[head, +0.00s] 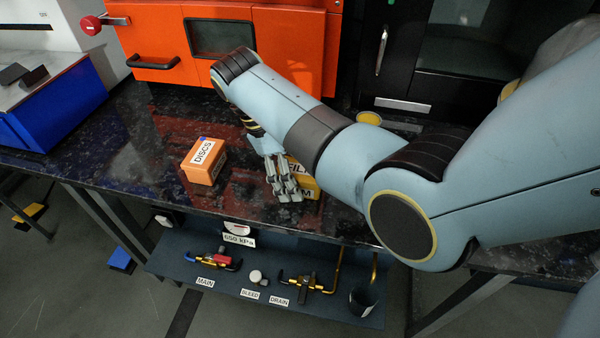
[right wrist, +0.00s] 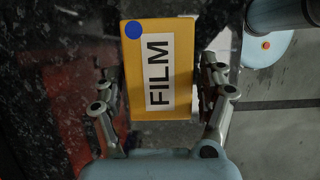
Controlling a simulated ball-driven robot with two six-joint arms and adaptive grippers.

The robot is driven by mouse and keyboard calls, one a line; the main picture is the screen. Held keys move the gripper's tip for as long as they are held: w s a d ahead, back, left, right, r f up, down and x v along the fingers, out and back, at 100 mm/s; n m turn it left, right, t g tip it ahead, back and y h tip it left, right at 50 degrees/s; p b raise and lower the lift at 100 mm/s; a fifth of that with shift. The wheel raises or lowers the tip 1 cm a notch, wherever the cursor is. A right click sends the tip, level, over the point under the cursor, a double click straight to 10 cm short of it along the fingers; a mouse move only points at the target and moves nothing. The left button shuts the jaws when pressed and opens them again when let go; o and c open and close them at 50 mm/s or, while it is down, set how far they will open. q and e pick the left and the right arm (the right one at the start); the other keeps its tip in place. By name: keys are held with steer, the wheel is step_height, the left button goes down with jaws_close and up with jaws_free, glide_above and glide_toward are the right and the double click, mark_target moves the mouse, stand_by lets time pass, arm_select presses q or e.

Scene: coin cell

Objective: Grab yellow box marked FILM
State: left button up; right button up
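The yellow box marked FILM (right wrist: 183,50) sits on the dark speckled bench top, with a white label and a blue dot at one corner. In the head view the box (head: 308,184) is partly hidden behind my right gripper (head: 283,181) and forearm. In the right wrist view, the fingers of my right gripper (right wrist: 162,85) are spread on both sides of the box. A gap shows at the left finger; the right finger is close to the box's edge, and I cannot tell if it touches. My left gripper is not in view.
An orange box marked DISCS (head: 203,163) stands to the left on the bench (head: 110,150). An orange machine (head: 160,40) stands behind. Below the front edge is a valve panel (head: 240,275) marked MAIN, BLEED and DRAIN.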

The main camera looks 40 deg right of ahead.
steer(key=c, duration=1.1)
steer(key=shift+o, duration=0.2)
steer(key=shift+r, duration=0.1)
